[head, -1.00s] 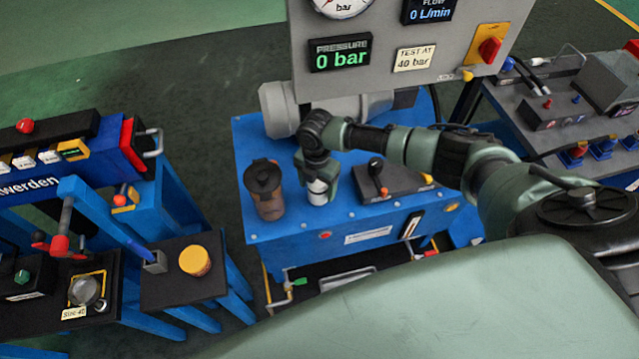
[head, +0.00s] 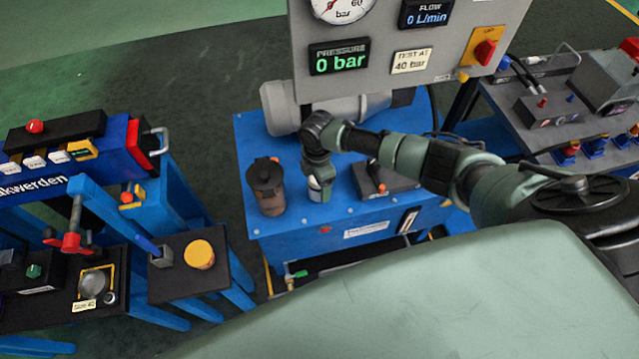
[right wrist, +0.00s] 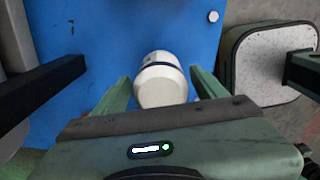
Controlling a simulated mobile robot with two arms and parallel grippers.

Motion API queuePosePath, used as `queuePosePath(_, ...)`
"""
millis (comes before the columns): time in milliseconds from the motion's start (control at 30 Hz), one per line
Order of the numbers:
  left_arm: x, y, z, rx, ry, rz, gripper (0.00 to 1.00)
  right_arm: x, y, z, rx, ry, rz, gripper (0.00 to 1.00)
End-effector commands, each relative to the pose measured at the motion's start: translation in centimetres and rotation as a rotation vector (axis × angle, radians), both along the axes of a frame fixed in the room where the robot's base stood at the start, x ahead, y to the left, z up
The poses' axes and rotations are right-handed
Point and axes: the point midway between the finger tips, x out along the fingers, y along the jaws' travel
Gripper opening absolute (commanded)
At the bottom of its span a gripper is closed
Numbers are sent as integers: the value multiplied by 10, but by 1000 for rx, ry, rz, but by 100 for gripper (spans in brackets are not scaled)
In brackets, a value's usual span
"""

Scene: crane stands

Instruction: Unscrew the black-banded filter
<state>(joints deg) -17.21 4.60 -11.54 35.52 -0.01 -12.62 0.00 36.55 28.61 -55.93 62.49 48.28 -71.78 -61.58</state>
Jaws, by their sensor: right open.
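The black-banded filter (right wrist: 160,83) is a white rounded cylinder with a thin black band, standing out from a blue surface in the right wrist view. In the head view its white side (head: 315,190) shows on the blue stand (head: 352,217), partly covered by my right gripper. My right gripper (right wrist: 163,84) is open, with one green finger on each side of the filter. Small gaps show between the fingers and the filter. In the head view the right gripper (head: 319,177) points down over it. My left gripper is not in view.
A brown canister with a dark lid (head: 267,187) stands close left of the filter. A black lever box (head: 385,184) is close right. The gauge panel (head: 375,70) rises behind, reading 0 bar. Another blue stand (head: 197,285) is at left.

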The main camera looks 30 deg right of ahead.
Motion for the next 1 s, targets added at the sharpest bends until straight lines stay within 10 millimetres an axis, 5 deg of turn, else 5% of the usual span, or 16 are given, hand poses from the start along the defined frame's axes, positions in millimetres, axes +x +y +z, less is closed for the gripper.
queuePosePath(167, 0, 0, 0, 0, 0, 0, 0, 0, 0, 0, 0, 0, 0, 69)
queuePosePath(400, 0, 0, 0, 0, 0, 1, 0, 0, 0, 0, 0, 0, 1, 5)
queuePosePath(467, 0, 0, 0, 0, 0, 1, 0, 1, 0, 1, 0, -1, 1, 0)
queuePosePath(1000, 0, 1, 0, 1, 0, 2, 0, 1, 0, 2, 0, -3, 37, 0)
